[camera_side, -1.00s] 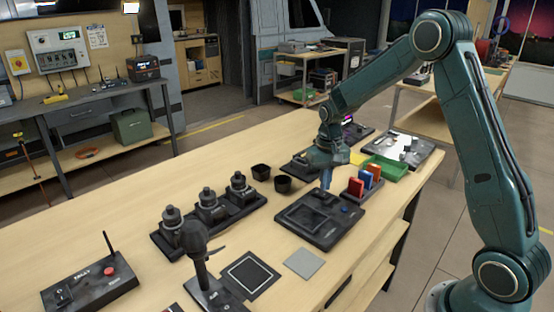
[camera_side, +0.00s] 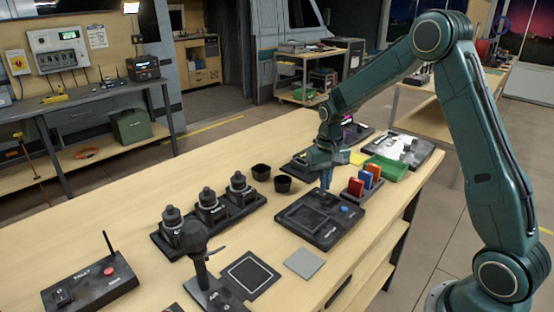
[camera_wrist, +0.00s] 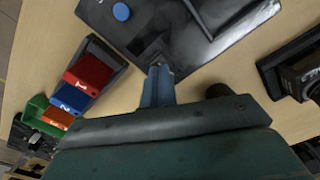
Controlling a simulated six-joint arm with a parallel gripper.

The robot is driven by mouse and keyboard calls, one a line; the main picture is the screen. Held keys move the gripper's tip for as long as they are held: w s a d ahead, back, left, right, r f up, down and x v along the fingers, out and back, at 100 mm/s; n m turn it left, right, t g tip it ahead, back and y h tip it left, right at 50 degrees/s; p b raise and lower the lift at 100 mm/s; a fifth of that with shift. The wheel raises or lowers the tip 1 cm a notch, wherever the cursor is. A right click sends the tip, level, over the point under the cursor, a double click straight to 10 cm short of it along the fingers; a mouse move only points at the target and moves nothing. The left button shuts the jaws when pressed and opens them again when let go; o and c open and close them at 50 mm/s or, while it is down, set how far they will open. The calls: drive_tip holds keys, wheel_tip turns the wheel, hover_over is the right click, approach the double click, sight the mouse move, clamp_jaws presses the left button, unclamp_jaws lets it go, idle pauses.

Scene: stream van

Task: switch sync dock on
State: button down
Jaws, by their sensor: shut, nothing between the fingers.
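The sync dock appears to be the flat black unit (camera_side: 306,218) under my gripper. It has a square recessed panel, a round blue button (camera_side: 345,209) and a small dark raised part, probably its switch, at the fingertips. The dock also shows in the wrist view (camera_wrist: 190,42), with the blue button (camera_wrist: 121,11) at upper left. My gripper (camera_side: 325,188) is shut and empty, pointing down at the dock's far edge. In the wrist view its fingers (camera_wrist: 160,74) are beside or over the dark raised part. Contact and the switch's position cannot be told.
A rack of red, blue and orange cartridges (camera_wrist: 68,90) stands close beside the dock. A black row of lenses (camera_side: 211,210), two dark cups (camera_side: 282,184), a grey square (camera_side: 304,262) and a green tray (camera_side: 387,168) are on the table around it.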

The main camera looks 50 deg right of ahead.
sight(324, 195)
drive_tip(key=shift+f, duration=0.95)
idle(1.0)
drive_tip(key=shift+r, duration=3.5)
drive_tip(key=shift+r, duration=0.1)
drive_tip(key=s+a+r+n+t, duration=0.3)
drive_tip(key=s+a+r, duration=0.5)
drive_tip(key=s+r, duration=0.35)
drive_tip(key=s+a+r+n+t, duration=0.1)
drive_tip(key=s+a, duration=0.1)
drive_tip(key=s, duration=0.5)
drive_tip(key=s+a+r+n+t, duration=0.1)
drive_tip(key=s+a+n, duration=0.1)
drive_tip(key=s, duration=0.5)
drive_tip(key=shift+a+t, duration=0.3)
drive_tip(key=shift+a, duration=0.55)
